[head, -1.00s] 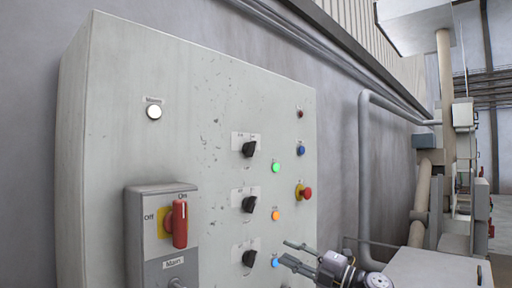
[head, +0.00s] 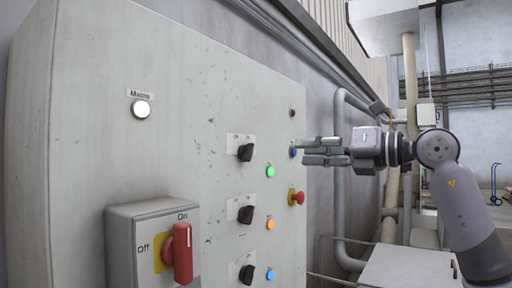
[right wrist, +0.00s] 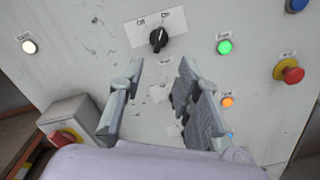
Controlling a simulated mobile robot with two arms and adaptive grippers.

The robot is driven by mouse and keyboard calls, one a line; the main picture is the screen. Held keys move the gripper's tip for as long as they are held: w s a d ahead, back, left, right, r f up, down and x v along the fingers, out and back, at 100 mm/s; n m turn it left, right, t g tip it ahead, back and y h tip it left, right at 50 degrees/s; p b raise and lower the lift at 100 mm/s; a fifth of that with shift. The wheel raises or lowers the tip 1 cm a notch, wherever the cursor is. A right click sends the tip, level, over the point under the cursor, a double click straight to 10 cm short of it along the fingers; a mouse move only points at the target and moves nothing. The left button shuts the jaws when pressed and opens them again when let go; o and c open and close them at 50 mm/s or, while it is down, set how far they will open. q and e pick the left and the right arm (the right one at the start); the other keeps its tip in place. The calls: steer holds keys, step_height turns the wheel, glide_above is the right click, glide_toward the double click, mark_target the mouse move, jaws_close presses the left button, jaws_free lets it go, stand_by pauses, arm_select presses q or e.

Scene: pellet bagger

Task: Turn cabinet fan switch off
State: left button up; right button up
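The grey cabinet (head: 100,150) carries a column of black rotary switches. The top switch (head: 246,152) has a lit green lamp (head: 270,172) beside it; the middle switch (head: 245,214) has an orange lamp, the bottom switch (head: 247,274) a blue one. Their labels are too small to read, so I cannot tell which is the fan's. My right gripper (head: 312,150) is open and empty in front of the cabinet, right of the top switch in the head view. In the right wrist view, the top switch (right wrist: 158,39) shows beyond the spread fingertips (right wrist: 158,78), apart from them. My left gripper is out of view.
A red main lever (head: 182,253) on a grey box projects at lower left. A red emergency button (head: 297,197) and a blue button (right wrist: 297,5) sit at the cabinet's right side. A white lamp (head: 141,109) is lit. Pipes stand behind my arm.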

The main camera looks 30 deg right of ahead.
steer(key=p, duration=0.1)
glide_toward(253, 151)
steer(key=p+x, duration=0.2)
steer(key=x, duration=0.6)
steer(key=shift+w+a+r+p, duration=0.1)
steer(key=shift+w+a+p, duration=0.15)
steer(key=shift+p, duration=0.1)
steer(key=shift+w, duration=0.3)
steer(key=shift+s, duration=0.1)
jaws_close()
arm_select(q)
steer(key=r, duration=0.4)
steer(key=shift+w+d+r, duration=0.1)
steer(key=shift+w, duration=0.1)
